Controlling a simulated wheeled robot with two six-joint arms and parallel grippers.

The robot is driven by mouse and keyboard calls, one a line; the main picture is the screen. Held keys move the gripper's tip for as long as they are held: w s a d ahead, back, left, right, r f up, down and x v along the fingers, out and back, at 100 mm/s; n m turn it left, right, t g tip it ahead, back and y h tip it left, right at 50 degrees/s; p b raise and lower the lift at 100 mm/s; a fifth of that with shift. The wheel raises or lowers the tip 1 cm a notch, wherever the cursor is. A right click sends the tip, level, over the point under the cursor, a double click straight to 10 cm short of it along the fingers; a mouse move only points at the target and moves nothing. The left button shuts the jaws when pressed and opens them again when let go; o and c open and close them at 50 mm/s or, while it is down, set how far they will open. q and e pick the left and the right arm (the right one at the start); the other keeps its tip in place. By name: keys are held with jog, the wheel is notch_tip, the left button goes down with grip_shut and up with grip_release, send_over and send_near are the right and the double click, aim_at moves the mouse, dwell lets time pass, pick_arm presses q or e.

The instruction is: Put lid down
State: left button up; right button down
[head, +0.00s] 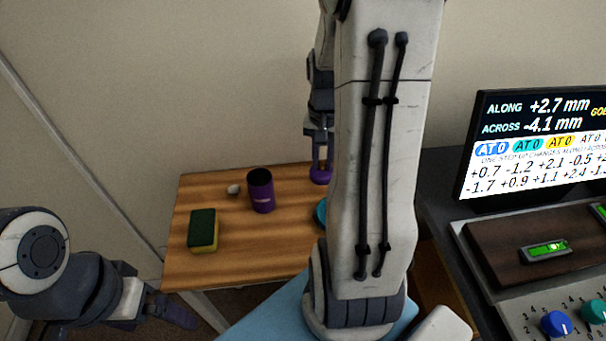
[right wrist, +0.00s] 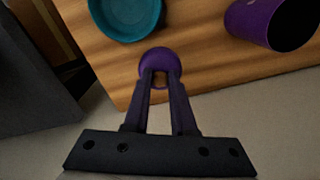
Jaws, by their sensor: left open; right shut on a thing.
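A purple jar (head: 261,192) with a dark open mouth stands upright on the wooden table; it also shows in the right wrist view (right wrist: 250,25). My right gripper (right wrist: 160,75) is shut on the round purple lid (right wrist: 159,58), which also shows in the head view (head: 321,172). The lid is to the right of the jar in the head view, apart from it. I cannot tell how high above the table it is. My left gripper (head: 172,314) is low at the left, in front of the table, open and empty; its fingertips are hard to make out.
On the table (head: 285,240) lie a green and yellow sponge (head: 203,231) and a small white object (head: 233,189). A teal dish (right wrist: 125,12) is beside the lid, mostly hidden by my right arm in the head view. A screen (head: 535,145) and a control panel stand at the right.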

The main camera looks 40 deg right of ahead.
jog(key=w+f, duration=0.1)
jog(key=w, duration=0.1)
jog(key=w+a+f, duration=0.1)
jog(key=w+f, duration=0.1)
jog(key=shift+w+a, duration=0.15)
jog(key=shift+a, duration=0.05)
jog(key=shift+f, duration=1.95)
jog(key=shift+f+b, duration=0.1)
jog(key=shift+b, duration=0.2)
jog(key=c, duration=0.7)
grip_release()
jog(key=shift+c, duration=0.2)
notch_tip(320, 180, up, 12)
jog(key=p, duration=0.1)
jog(key=shift+p, duration=0.35)
